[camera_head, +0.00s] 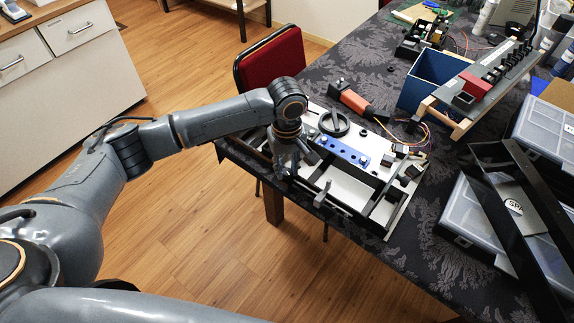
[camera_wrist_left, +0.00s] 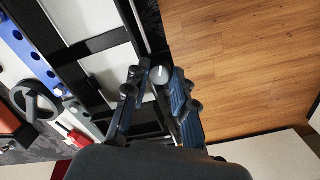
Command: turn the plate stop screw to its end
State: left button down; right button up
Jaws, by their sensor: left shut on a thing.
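The plate stop screw (camera_wrist_left: 160,75) shows in the left wrist view as a round light-grey head with a line across it. It sits at the dark frame's edge, between the fingertips of my left gripper (camera_wrist_left: 157,87), which is shut on it. In the head view my left gripper (camera_head: 289,166) points down at the near left edge of the black and white panel device (camera_head: 345,187); it hides the screw there. The device carries a blue strip with holes (camera_head: 342,151) and a black handwheel (camera_head: 334,122). My right gripper is not in view.
The device lies at the edge of a table with a dark patterned cloth (camera_head: 385,75). An orange-handled tool (camera_head: 354,101), a blue box (camera_head: 428,78) and clear organizer cases (camera_head: 478,212) lie around it. A red chair (camera_head: 272,65) stands behind my left forearm. Open floor lies in front.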

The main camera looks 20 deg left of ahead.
pick_arm(q)
jog(key=m+p, duration=0.2)
jog(key=p, duration=0.1)
jog(key=m+p, duration=0.2)
jog(key=p, duration=0.1)
jog(key=m+p, duration=0.2)
jog(key=p, duration=0.1)
jog(key=shift+s+r+m, duration=0.1)
jog(key=shift+r+m, duration=0.15)
jog(key=shift+m, duration=0.15)
jog(key=shift+m+p, duration=0.4)
jog(key=shift+p, duration=0.05)
jog(key=m+p, duration=0.2)
jog(key=m, duration=0.2)
jog(key=shift+f+m+p, duration=0.15)
jog(key=shift+m+p, duration=0.15)
jog(key=shift+p, duration=0.1)
jog(key=m+p, duration=0.1)
jog(key=m, duration=0.1)
jog(key=shift+m, duration=0.3)
jog(key=shift+f+m+p, duration=0.1)
jog(key=shift+m+p, duration=0.3)
jog(key=shift+m, duration=1)
jog(key=c, duration=1.1)
grip_release()
